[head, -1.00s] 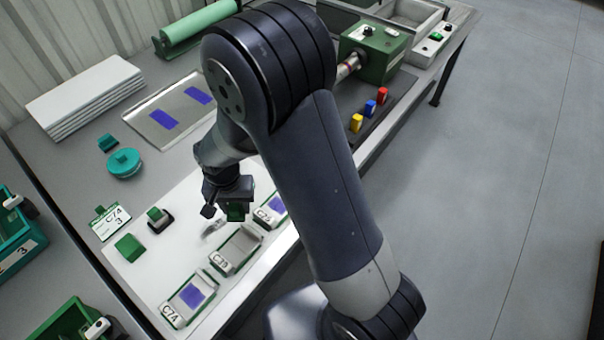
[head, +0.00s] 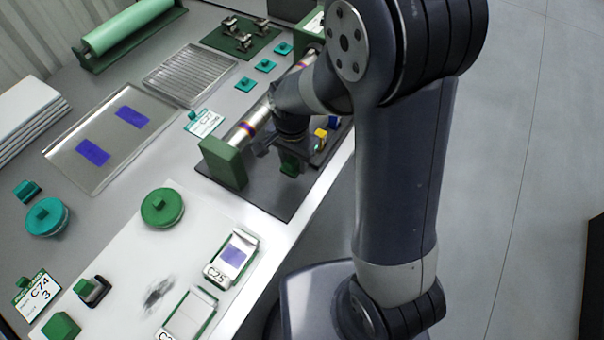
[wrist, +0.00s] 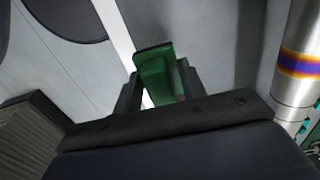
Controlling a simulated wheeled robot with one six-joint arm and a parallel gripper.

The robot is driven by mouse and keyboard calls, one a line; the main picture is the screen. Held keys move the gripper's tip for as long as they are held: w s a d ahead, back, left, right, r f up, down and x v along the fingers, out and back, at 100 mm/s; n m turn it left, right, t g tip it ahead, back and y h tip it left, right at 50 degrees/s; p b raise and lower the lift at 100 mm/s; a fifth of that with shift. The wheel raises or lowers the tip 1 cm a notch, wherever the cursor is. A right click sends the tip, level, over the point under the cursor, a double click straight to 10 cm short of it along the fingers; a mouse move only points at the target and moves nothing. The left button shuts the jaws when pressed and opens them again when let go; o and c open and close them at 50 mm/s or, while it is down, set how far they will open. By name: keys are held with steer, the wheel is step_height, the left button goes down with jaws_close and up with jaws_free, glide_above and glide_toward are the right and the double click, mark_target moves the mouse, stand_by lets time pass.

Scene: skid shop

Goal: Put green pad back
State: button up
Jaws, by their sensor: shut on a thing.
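My gripper (head: 283,160) is shut on a small green piece, which looks like the green pad (wrist: 155,78). In the wrist view the pad sits between the two dark fingers. In the head view the gripper is low by the dark mat, just right of the steel pipe (head: 248,128) with its coloured heat band. I cannot tell whether the pad touches anything. The pipe also shows at the right of the wrist view (wrist: 298,70).
A green end block (head: 222,163) stands at the pipe's near end. A round green knobbed thing (head: 162,208), the C25 tray (head: 231,258) and a black stand (head: 97,291) are on the white board. Yellow and blue blocks (head: 321,134) stand close right of my gripper.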

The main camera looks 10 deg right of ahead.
mark_target(294, 184)
step_height(294, 184, down, 8)
steer(key=shift+f, duration=0.2)
steer(key=shift+f, duration=0.1)
stand_by(0.3)
steer(key=o, duration=1)
step_height(294, 184, up, 12)
steer(key=shift+a+r, duration=0.1)
steer(key=shift+r, duration=0.05)
